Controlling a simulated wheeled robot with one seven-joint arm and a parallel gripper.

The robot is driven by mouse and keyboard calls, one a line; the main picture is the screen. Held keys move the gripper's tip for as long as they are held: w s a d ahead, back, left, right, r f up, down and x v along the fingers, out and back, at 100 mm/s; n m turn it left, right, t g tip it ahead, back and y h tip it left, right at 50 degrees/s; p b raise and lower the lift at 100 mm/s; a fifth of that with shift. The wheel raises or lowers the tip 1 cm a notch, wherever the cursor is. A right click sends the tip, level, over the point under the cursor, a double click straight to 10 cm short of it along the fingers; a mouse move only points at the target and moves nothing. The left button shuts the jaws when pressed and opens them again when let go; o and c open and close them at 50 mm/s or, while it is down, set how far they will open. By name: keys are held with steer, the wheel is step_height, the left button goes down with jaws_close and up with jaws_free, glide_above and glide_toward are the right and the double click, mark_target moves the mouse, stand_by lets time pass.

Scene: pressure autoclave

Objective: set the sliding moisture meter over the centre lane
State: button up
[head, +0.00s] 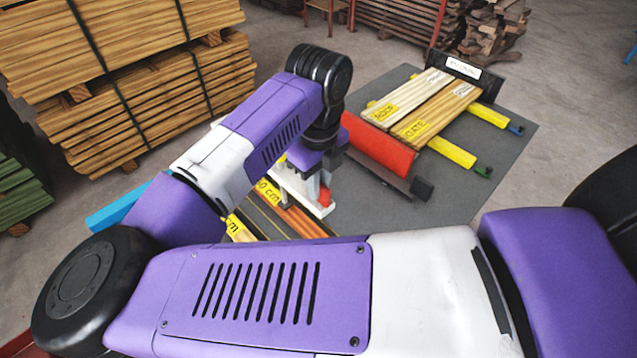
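My gripper (318,200) points down at a white frame (290,183) that spans several striped boards. The white frame may be the sliding moisture meter, but my arm covers much of it. A small red part (325,196) shows right beside the fingertips. I cannot tell whether the fingers are closed on it. The striped orange and dark boards (292,216) under the frame carry yellow labels ending in "cm" (268,191). My forearm and upper arm hide most of the lanes, so I cannot tell which one is the centre lane.
A red panel (378,145) with a dark bar (385,180) stands right of my gripper. Beyond it, labelled planks (425,100) lie on yellow supports (451,152). A blue beam (125,205) shows left. Timber stacks (150,100) stand at left. The grey mat (440,205) is clear at right.

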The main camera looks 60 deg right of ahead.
jaws_close()
stand_by(1.0)
steer(key=w+a+b, duration=0.4)
steer(key=a+b, duration=0.4)
steer(key=a, duration=0.5)
steer(key=shift+a+b, duration=0.2)
steer(key=shift+b, duration=0.1)
steer(key=shift+r, duration=0.1)
steer(key=o, duration=0.5)
jaws_free()
steer(key=shift+o, duration=0.3)
